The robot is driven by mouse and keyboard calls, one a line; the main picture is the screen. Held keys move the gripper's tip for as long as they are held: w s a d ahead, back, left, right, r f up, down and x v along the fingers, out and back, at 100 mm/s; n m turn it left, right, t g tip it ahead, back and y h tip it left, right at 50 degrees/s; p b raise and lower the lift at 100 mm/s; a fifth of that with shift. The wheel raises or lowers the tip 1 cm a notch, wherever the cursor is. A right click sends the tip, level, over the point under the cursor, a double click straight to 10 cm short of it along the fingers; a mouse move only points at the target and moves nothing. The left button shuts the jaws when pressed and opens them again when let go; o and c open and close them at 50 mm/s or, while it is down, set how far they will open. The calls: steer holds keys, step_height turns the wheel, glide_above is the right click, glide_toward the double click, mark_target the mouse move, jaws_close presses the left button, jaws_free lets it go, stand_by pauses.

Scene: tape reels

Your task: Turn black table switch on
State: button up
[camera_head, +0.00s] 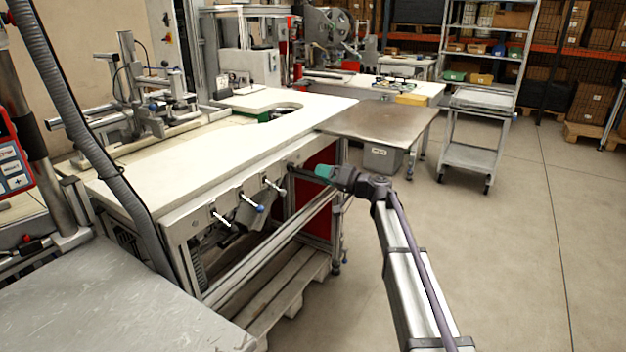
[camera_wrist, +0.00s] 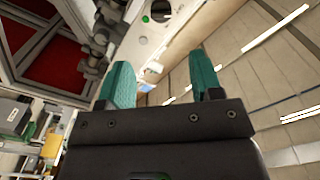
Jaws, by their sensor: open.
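My gripper (camera_head: 325,171) is near the right end of the white table's front panel, with its teal fingertips pointing left towards it. In the wrist view my gripper (camera_wrist: 161,62) has its two teal fingers spread apart with nothing between them. The white table (camera_head: 200,165) has a front panel with several small levers and fittings. A small dark fitting (camera_head: 292,165) sits on the panel just left of my fingertips; I cannot tell whether it is the black switch. In the wrist view a dark round part (camera_wrist: 160,10) and a small green spot (camera_wrist: 145,18) show on the pale panel beyond the fingers.
Levers (camera_head: 252,202) stick out from the panel left of my gripper. A brown-topped table (camera_head: 385,122) adjoins the white table behind my gripper. A grey cart (camera_head: 470,155) stands further right. The floor (camera_head: 500,250) to the right is clear. A pallet (camera_head: 290,300) lies under the white table.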

mark_target(292, 167)
steer(key=x, duration=1.1)
steer(key=shift+s+a, duration=0.2)
steer(key=shift+s, duration=0.05)
steer(key=shift+f, duration=0.1)
steer(key=c, duration=0.9)
